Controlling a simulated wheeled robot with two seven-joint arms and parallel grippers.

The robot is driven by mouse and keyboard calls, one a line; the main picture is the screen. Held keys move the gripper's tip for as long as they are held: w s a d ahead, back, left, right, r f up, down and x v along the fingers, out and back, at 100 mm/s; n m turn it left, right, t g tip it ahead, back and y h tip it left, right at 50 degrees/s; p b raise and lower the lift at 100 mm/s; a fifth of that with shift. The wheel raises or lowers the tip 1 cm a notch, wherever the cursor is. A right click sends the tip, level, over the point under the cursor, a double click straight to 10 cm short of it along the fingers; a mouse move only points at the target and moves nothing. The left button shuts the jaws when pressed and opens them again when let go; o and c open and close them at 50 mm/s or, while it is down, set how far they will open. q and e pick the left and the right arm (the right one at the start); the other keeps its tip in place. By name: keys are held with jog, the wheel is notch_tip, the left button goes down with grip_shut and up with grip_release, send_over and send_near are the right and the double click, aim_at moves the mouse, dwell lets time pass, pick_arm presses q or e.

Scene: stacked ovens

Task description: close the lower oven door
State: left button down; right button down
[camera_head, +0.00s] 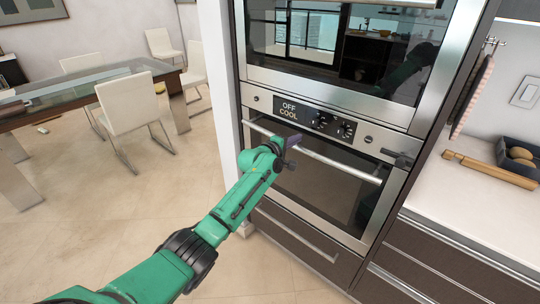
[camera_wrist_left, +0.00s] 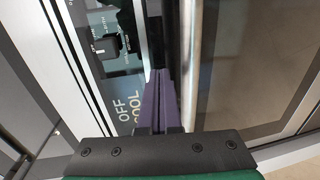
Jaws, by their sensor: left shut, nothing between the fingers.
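The lower oven door (camera_head: 325,190) has a dark window, a steel frame and a long bar handle (camera_head: 345,167). It looks upright and flush, or nearly so, under the control panel (camera_head: 305,118); I cannot tell if a small gap is left. My left gripper (camera_head: 293,142) is at the handle's upper left part, just below the panel. In the left wrist view its purple fingers (camera_wrist_left: 158,100) are shut together with nothing between them. They lie beside the handle bar (camera_wrist_left: 190,60), between it and the panel (camera_wrist_left: 105,45); contact is unclear. My right gripper is not in view.
The upper oven (camera_head: 345,50) is above, its glass reflecting my green arm. A drawer (camera_head: 300,240) is below the lower oven. A counter (camera_head: 475,195) with a rolling pin (camera_head: 490,170) is at right. A table (camera_head: 75,90) and white chairs are at left. The floor between is clear.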

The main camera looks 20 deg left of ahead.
pick_arm(q)
jog(key=f+v, duration=0.2)
jog(key=v, duration=0.8)
jog(key=s+a+f+m+g+y, duration=0.15)
jog(key=s+f, duration=0.35)
jog(key=f, duration=0.7)
jog(key=s+a+f+m+g+y, duration=0.1)
jog(key=s+f+m+g, duration=0.35)
jog(key=f, duration=0.75)
jog(key=s+a+f+m+g+y, duration=0.1)
jog(key=s+a+f, duration=0.1)
jog(key=s+f, duration=0.75)
jog(key=s+f+m+g, duration=0.2)
jog(key=s+f, duration=0.5)
jog(key=s, duration=0.4)
jog(key=s+d+f+m+g+y, duration=0.1)
jog(key=s+f+m+g, duration=0.2)
jog(key=s, duration=0.9)
jog(key=s+d+f+m+g, duration=0.1)
jog(key=s+f+m, duration=0.4)
jog(key=s+f, duration=0.5)
jog(key=shift+s+f+g, duration=0.35)
jog(key=shift+s+g, duration=0.35)
jog(key=shift+s, duration=0.15)
